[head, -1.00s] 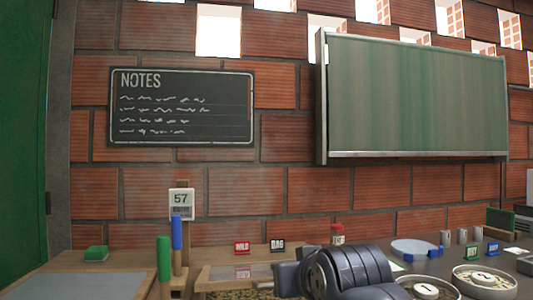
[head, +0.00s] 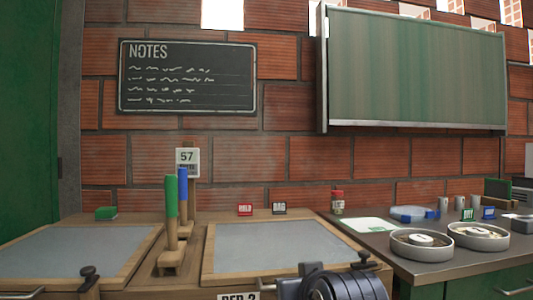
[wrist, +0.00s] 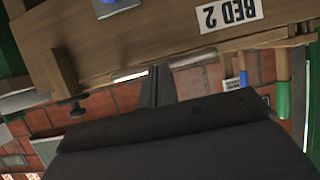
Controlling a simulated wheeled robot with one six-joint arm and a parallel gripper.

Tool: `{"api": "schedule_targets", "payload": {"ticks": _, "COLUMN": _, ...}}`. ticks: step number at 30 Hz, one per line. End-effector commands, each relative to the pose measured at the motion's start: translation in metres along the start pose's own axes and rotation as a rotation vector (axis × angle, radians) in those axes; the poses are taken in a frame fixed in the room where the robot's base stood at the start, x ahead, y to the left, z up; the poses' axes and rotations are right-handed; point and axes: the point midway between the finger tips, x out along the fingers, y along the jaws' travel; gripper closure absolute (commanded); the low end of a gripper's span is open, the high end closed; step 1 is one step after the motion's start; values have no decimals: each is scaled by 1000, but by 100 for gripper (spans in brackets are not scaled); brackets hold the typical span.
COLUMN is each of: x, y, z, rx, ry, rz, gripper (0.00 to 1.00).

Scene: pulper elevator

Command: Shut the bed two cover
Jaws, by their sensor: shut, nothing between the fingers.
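The bed two cover (head: 270,245) is a grey-blue panel in a wooden frame. It lies flat over the right-hand bed and looks shut, with no bed contents showing around it. A dark knob (head: 362,257) stands at the bed's front right corner. The BED 2 label (head: 239,296) is on the front board; it also shows upside down in the wrist view (wrist: 229,14). My arm is low in front of bed two, covering part of its front edge. My gripper (wrist: 158,84) is shut and empty, just off the bed's wooden front.
The left bed (head: 70,250) also has a flat panel. Green and blue upright handles (head: 171,197) stand between the beds. A metal counter to the right holds numbered round pans (head: 421,243) and small signs. Small MILD and BAG signs (head: 245,209) stand behind bed two.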

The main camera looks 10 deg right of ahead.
Motion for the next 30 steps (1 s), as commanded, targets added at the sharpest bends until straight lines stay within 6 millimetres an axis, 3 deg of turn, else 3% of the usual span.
{"api": "schedule_targets", "payload": {"ticks": 3, "x": 5, "y": 0, "z": 8, "rx": 0, "ry": -12, "rz": 0, "gripper": 100}}
{"api": "schedule_targets", "payload": {"ticks": 19, "x": 7, "y": 0, "z": 11, "rx": 0, "ry": -23, "rz": 0, "gripper": 100}}
{"api": "schedule_targets", "payload": {"ticks": 30, "x": -2, "y": 0, "z": -21, "rx": 0, "ry": -10, "rz": 0, "gripper": 100}}
